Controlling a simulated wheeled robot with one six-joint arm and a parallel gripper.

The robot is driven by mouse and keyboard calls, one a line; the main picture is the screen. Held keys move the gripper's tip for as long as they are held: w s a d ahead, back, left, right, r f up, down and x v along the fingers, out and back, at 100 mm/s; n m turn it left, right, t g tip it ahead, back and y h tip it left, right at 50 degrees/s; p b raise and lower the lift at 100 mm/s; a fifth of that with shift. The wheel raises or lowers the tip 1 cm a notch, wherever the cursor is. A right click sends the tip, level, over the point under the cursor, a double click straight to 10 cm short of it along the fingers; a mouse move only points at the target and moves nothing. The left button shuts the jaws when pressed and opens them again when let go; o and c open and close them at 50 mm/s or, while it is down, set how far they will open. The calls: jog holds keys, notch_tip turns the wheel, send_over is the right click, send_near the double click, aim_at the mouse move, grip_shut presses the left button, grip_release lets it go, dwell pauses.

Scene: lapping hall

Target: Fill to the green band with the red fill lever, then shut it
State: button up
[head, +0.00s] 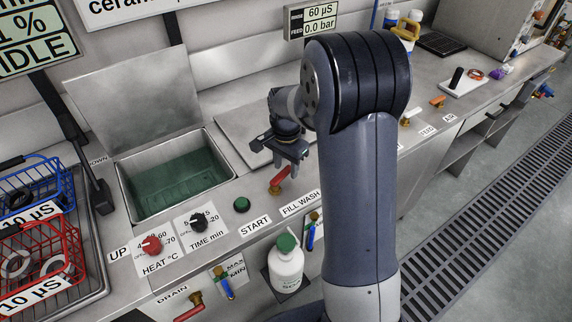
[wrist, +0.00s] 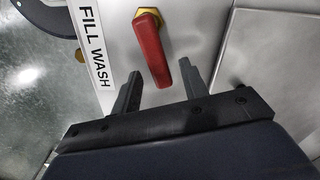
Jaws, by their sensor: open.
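The red fill lever (head: 279,179) sits on a brass fitting beside the FILL WASH label (head: 300,203). In the wrist view the lever (wrist: 153,50) stretches down from the fitting, its free end close to my fingers. My gripper (head: 291,163) is open, above and beside the lever, and appears not to hold it. In the wrist view its two fingers (wrist: 163,70) stand on either side of the lever's lower end. A gauge with a blue column (head: 311,234) is on the front panel below the label; I cannot make out a green band on it.
An open tank (head: 126,200) with a green interior is left of the lever. A second gauge (head: 223,283), a red drain lever (head: 189,312) and a white bottle (head: 286,268) are at the front. Baskets (head: 75,262) stand at left. My arm covers the bench centre.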

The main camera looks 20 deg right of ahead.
aim_at(286, 170)
notch_tip(286, 170, up, 11)
dwell(0.4)
